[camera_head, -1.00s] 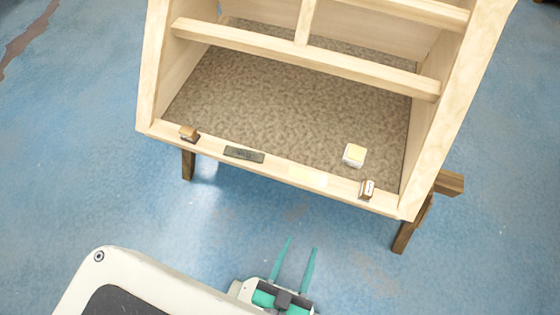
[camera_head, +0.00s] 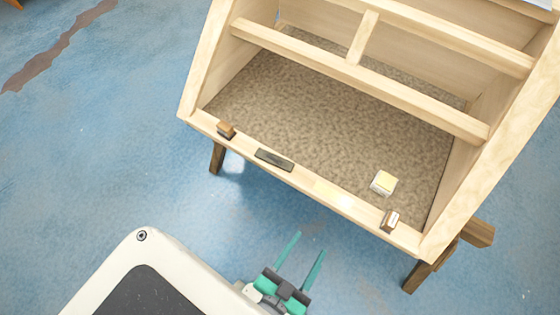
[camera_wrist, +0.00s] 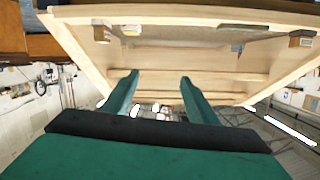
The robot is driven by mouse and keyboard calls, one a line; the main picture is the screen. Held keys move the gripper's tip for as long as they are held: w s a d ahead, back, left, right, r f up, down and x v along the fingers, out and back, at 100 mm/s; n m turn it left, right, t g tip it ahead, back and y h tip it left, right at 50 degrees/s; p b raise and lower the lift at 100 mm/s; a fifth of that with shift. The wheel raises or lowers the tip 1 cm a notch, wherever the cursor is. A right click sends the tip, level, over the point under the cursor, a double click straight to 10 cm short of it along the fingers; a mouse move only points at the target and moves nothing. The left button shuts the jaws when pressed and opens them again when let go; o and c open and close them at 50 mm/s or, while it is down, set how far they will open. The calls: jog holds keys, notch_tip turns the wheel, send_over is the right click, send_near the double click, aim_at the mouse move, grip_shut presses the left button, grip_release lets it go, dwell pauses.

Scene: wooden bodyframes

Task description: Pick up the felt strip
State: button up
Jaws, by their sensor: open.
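A flat dark grey strip, which looks like the felt strip (camera_head: 274,160), lies on the front rail of the wooden bodyframe (camera_head: 335,192), left of the rail's middle. My gripper (camera_head: 311,242) is open and empty, below and in front of that rail in the head view, well apart from the strip. In the wrist view my gripper's two green fingers (camera_wrist: 159,77) stand apart with nothing between them.
A small brown block (camera_head: 226,130) sits on the rail left of the strip. A cream-topped block (camera_head: 383,183) and a brown-and-white block (camera_head: 390,220) are near the right end. A crossbar (camera_head: 360,78) spans above the speckled floor panel (camera_head: 330,120). Blue floor lies clear in front.

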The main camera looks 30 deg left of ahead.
jog(key=w+a+r+n+g+y, duration=0.1)
jog(key=w+a+r+y, duration=0.25)
jog(key=w+a, duration=0.8)
jog(key=w+a+r+y, duration=0.2)
jog(key=w+a+y, duration=0.45)
jog(key=a, duration=0.75)
jog(key=a+r+n+g+y, duration=0.25)
jog(key=a+n+g, duration=0.35)
jog(key=a, duration=0.4)
jog(key=a+r+n+g+y, duration=0.2)
jog(key=a+r+n+g, duration=0.4)
jog(key=a, duration=0.5)
jog(key=n+g+h, duration=0.2)
jog(key=n+h, duration=0.6)
jog(key=h, duration=0.7)
send_over(274, 159)
jog(key=f, duration=2)
jog(key=shift+s+d+f, duration=0.15)
jog(key=shift+d+f, duration=0.05)
jog(key=shift+d, duration=0.2)
jog(key=f, duration=0.3)
jog(key=shift+w+a+f, duration=0.2)
jog(key=shift+a+f, duration=0.1)
jog(key=shift+f, duration=0.8)
